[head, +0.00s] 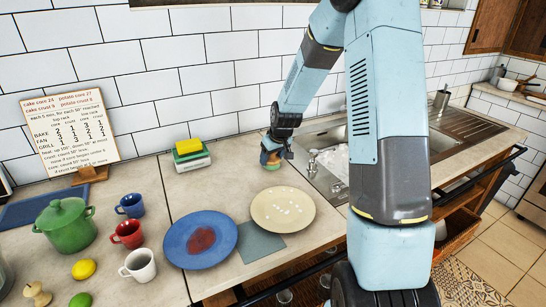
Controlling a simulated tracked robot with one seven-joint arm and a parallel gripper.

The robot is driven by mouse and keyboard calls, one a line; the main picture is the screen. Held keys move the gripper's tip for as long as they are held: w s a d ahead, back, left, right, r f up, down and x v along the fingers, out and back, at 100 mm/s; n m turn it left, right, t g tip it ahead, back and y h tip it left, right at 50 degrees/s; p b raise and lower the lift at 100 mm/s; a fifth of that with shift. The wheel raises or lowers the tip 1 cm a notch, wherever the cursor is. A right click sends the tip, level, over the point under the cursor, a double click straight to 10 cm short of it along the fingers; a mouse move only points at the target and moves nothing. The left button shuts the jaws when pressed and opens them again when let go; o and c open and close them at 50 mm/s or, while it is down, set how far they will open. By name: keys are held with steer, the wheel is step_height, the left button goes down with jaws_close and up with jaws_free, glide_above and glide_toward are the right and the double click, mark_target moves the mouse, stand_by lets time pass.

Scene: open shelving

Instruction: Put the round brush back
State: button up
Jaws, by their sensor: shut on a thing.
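My gripper (273,146) points down at the left edge of the sink and is shut on the round brush (270,160). The brush is small in view, with an orange-brown part and a blue-green part, and my fingers partly hide it. It is at or just above the worktop; I cannot tell if it touches. A yellow sponge (188,146) lies on a green and white block or holder (192,161) to the left of my gripper.
A cream plate with white spots (272,202) and a blue plate with a red stain (180,252) lie in front, beside a grey cloth (258,243). The sink (328,190) holds white foam. Mugs (127,233) and a green pot (68,236) stand left.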

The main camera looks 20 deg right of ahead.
steer(key=o, duration=1.2)
steer(key=shift+r, duration=0.15)
steer(key=s+r, duration=0.6)
steer(key=r, duration=0.3)
steer(key=s+r, duration=0.7)
steer(key=r, duration=0.3)
steer(key=s+r+m, duration=0.1)
steer(key=s+r, duration=0.3)
steer(key=s, duration=0.8)
steer(key=s+r+m+t+h, duration=0.1)
steer(key=s+r, duration=0.3)
steer(key=s, duration=0.8)
steer(key=shift+d+m, duration=0.25)
steer(key=shift+m, duration=0.45)
